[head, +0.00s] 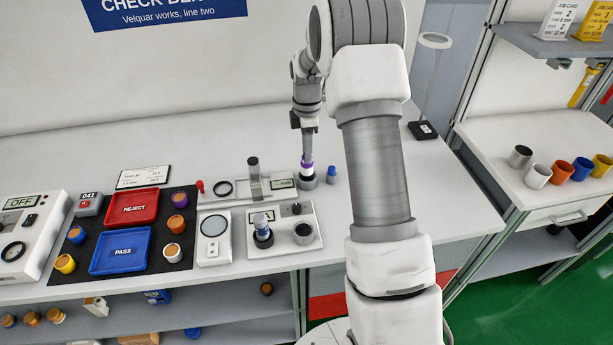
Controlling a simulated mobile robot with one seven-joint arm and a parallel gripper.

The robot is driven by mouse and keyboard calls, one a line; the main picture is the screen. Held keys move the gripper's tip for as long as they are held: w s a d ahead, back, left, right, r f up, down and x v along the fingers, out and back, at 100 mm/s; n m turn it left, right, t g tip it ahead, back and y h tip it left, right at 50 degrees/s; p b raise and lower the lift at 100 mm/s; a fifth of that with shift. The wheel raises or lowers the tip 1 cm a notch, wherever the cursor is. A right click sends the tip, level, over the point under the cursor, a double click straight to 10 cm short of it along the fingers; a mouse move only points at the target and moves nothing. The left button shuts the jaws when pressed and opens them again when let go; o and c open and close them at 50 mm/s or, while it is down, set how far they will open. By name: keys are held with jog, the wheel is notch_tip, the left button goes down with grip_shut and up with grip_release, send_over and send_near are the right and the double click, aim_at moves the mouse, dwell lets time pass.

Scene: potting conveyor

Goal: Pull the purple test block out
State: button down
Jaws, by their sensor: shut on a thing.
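The purple test block (307,171) shows as a small purple piece at the back of the white bench, just right of the device with the small display. My gripper (307,160) points straight down over it and is shut on it. The block is upright, directly above a dark round holder (307,183). I cannot tell whether its lower end is still inside the holder. The fingertips are small in this view and partly merge with the block.
A small blue piece (331,171) stands close to the right of the holder. The display device (285,184) is close on the left. Test instruments (302,232) stand in front. Red (116,220) and blue (101,265) trays are further left. Bare bench lies right of the blue piece.

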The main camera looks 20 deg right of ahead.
jog(key=shift+r, duration=0.15)
jog(key=shift+r+p, duration=1.05)
jog(key=shift+r, duration=0.35)
jog(key=shift+r, duration=0.1)
notch_tip(320, 180, up, 7)
jog(key=p, duration=0.4)
jog(key=shift+p, duration=0.4)
jog(key=shift+s, duration=0.1)
